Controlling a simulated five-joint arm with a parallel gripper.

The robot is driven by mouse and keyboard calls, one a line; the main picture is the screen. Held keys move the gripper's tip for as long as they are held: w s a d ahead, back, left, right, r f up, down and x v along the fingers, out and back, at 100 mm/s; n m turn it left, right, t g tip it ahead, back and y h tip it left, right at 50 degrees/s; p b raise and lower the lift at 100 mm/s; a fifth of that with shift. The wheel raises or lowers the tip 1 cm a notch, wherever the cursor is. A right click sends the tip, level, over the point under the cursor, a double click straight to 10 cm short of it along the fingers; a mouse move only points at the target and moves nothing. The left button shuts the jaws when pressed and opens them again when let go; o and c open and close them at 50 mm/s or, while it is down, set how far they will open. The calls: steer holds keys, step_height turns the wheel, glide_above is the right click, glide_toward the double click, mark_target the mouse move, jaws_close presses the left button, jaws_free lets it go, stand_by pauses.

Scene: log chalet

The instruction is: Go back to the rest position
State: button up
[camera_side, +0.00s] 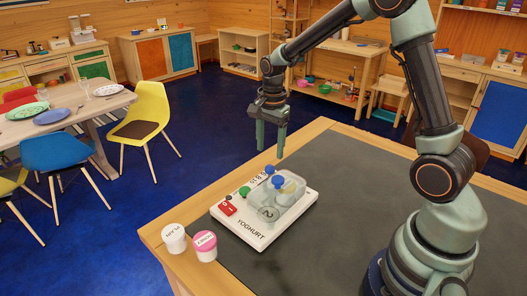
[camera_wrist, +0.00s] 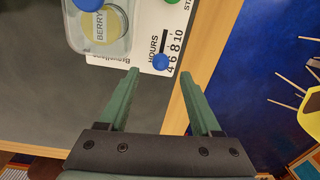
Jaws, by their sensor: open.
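My gripper (camera_side: 271,137) hangs in the air above the far edge of the table, behind the yoghurt maker, pointing down. In the wrist view my gripper (camera_wrist: 158,88) has its two green fingers apart with nothing between them. The white yoghurt maker (camera_side: 264,234) sits on the dark mat with its clear lid, a blue knob, a green button and a red switch. In the wrist view part of the yoghurt maker (camera_wrist: 145,30) shows beyond the fingertips, with a jar marked BERRY under the clear cover and an hours scale.
Two small jars, one with a white lid (camera_side: 173,236) and one with a pink lid (camera_side: 205,243), stand at the table's front left corner. The dark mat (camera_side: 350,160) is bare behind and right of the yoghurt maker. A dining table with chairs (camera_side: 152,110) stands apart at left.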

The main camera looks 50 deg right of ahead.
steer(key=s+a+r+n+t, duration=0.2)
steer(key=s+a+r+n, duration=0.1)
steer(key=s+r+n, duration=0.3)
steer(key=s+a+r+n+t, duration=0.3)
steer(key=s+r+n, duration=0.4)
steer(key=n, duration=0.3)
steer(key=shift+s+a+r+n, duration=0.15)
steer(key=shift+s+a+n, duration=0.25)
steer(key=shift+s+a, duration=0.25)
